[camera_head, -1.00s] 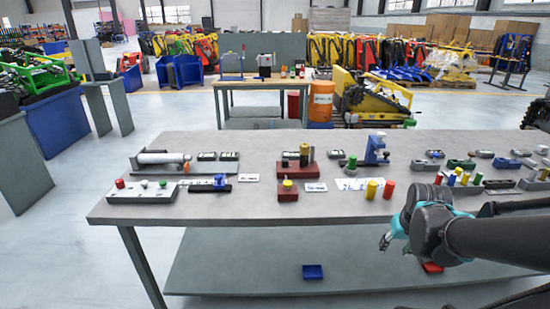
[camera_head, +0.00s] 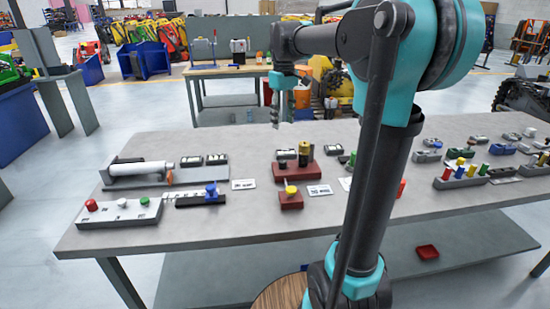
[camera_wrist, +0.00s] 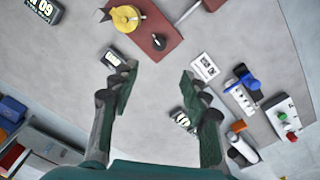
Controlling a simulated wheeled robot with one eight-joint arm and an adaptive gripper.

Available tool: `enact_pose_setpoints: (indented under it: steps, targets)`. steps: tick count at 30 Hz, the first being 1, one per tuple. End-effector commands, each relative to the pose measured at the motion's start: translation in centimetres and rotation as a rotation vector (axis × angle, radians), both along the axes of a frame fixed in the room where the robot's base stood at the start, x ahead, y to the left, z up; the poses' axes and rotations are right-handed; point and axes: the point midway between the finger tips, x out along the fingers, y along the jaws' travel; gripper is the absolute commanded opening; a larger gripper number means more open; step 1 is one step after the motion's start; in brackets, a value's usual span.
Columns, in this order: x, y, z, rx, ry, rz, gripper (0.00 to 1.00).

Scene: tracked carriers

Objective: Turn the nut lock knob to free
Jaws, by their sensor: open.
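My gripper (camera_head: 288,108) hangs above the far middle of the table in the head view. In the wrist view its two fingers (camera_wrist: 156,75) are spread apart with nothing between them. A dark red fixture (camera_wrist: 165,18) lies beyond the fingertips, carrying a round yellow-topped part (camera_wrist: 127,17) and a small black knob (camera_wrist: 158,41). The same fixture (camera_head: 286,173) shows in the head view. A smaller red block (camera_head: 291,201) with a yellow knob (camera_head: 290,189) stands in front of it. No label legibly names the nut lock knob, so I cannot tell which it is.
A white button box (camera_head: 118,212), a blue-handled slide (camera_head: 211,188) and a white cylinder fixture (camera_head: 140,169) stand at left. Coloured pegs in grey holders (camera_head: 458,183) stand at right. Small white cards (camera_head: 319,190) lie on the grey table (camera_head: 230,235).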

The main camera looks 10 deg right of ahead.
Motion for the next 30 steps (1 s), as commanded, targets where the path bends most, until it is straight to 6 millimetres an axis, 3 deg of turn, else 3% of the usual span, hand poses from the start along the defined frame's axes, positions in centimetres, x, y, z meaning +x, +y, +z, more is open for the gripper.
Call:
enact_pose_setpoints:
  steps: [18, 24, 30]
  targets:
    - [0.0, 0.0, -12.0, 0.001, -0.001, -0.002, 0.46]
    - [0.0, 0.0, -14.6, 0.001, -0.001, -0.002, 0.46]
    - [0.0, 0.0, -15.6, 0.001, -0.001, -0.002, 0.46]
